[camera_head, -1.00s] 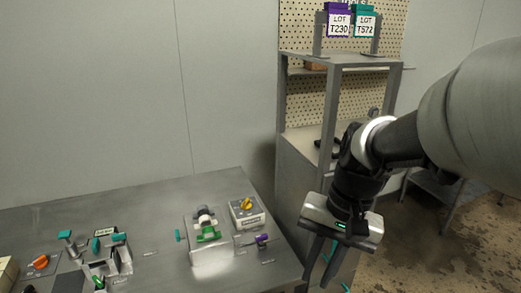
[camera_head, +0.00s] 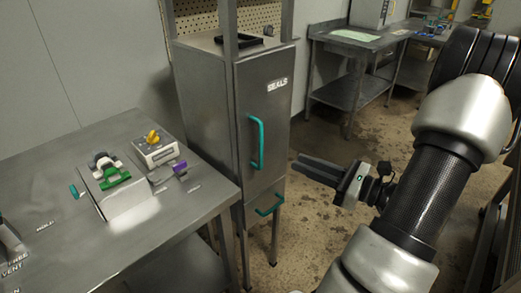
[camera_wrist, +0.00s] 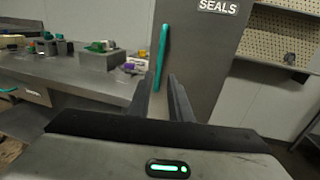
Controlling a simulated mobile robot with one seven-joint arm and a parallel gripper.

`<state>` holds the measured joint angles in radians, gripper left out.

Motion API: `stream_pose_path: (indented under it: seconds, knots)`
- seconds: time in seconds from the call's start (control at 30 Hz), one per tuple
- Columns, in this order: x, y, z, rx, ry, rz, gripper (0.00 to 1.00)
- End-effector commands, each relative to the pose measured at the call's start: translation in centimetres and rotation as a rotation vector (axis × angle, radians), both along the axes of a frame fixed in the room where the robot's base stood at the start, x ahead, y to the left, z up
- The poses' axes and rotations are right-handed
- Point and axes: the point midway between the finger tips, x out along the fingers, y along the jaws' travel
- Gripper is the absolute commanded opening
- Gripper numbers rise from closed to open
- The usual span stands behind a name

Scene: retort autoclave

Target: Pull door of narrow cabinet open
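The narrow cabinet (camera_head: 262,112) is grey metal, with a door labelled SEALS and a teal vertical handle (camera_head: 258,143). The door looks shut. A second teal handle (camera_head: 269,205) sits lower, below the door. My gripper (camera_head: 297,166) is to the right of the door handle in the head view, its fingers pointing left toward the cabinet, not touching it. In the wrist view the door handle (camera_wrist: 160,56) stands ahead, above the fingertips (camera_wrist: 163,80). The fingers are apart with nothing between them.
A steel worktable (camera_head: 110,200) with a block with a green part (camera_head: 110,175) and a box with a yellow knob (camera_head: 155,148) stands left of the cabinet. A steel bench (camera_head: 352,65) stands behind right. Floor in front of the cabinet is clear.

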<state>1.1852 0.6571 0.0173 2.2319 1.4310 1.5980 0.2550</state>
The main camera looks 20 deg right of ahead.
Motion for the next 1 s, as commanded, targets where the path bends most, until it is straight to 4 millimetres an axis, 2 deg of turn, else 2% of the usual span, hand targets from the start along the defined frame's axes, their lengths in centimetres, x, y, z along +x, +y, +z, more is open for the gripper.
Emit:
stream_pose_path:
  seconds: [0.3, 0.53, 0.73, 1.0]
  knots:
    - [6.1, 3.9, -0.2, -0.002, 0.0, 0.007, 0.18]
    - [9.8, 6.1, -0.1, -0.003, -0.001, 0.006, 0.18]
    - [11.4, 7.1, -0.1, -0.003, 0.001, 0.004, 0.18]
    - [11.7, 7.2, 0.0, -0.002, 0.001, 0.003, 0.18]
